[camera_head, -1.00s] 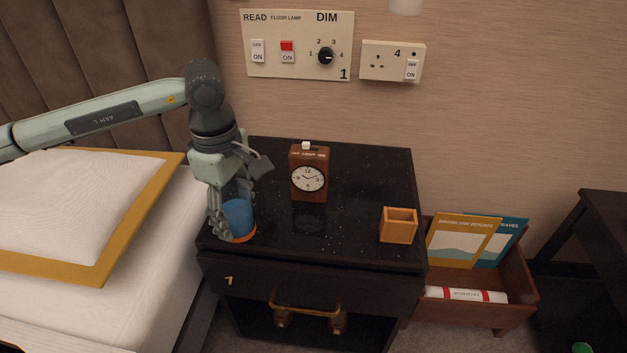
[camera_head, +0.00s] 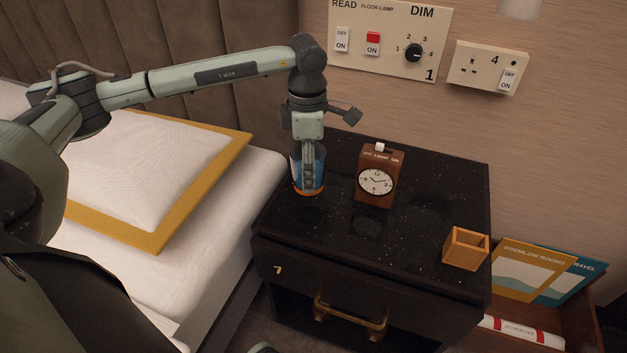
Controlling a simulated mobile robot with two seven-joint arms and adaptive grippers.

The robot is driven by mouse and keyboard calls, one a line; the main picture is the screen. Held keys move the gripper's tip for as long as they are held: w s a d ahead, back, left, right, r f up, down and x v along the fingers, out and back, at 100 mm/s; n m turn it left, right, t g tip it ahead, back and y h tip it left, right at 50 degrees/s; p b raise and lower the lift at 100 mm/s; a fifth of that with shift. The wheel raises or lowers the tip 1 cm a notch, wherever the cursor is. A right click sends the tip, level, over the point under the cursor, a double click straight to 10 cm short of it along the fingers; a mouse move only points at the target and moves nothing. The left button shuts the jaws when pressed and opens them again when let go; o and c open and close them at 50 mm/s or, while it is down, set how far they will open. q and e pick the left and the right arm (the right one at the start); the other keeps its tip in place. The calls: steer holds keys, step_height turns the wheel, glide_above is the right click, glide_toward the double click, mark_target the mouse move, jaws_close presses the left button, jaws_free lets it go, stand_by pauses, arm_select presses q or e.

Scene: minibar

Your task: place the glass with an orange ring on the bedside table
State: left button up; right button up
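The glass (camera_head: 297,171) looks blue inside and has an orange ring at its base. It is upright over the left part of the black bedside table (camera_head: 430,205), left of the clock. I cannot tell whether its base touches the tabletop or is slightly above it. My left gripper (camera_head: 310,184) points down at the glass, its fingers around it and partly hiding it. It appears shut on the glass.
A brown clock (camera_head: 377,182) stands right of the glass. A small open wooden box (camera_head: 466,249) sits near the table's right front. The bed (camera_head: 215,240) lies left of the table. The tabletop between clock and front edge is clear.

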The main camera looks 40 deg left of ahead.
arm_select(q)
steer(key=shift+w+f, duration=0.35)
steer(key=shift+w, duration=0.25)
step_height(320, 180, down, 4)
steer(key=shift+r, duration=0.1)
arm_select(e)
steer(key=shift+w+f, duration=0.2)
steer(key=shift+f, duration=0.1)
arm_select(q)
steer(key=shift+f, duration=0.2)
steer(key=o, duration=1.5)
steer(key=shift+c, duration=0.2)
arm_select(e)
steer(key=shift+a+r, duration=0.1)
steer(key=shift+r, duration=0.35)
steer(key=shift+s, duration=0.15)
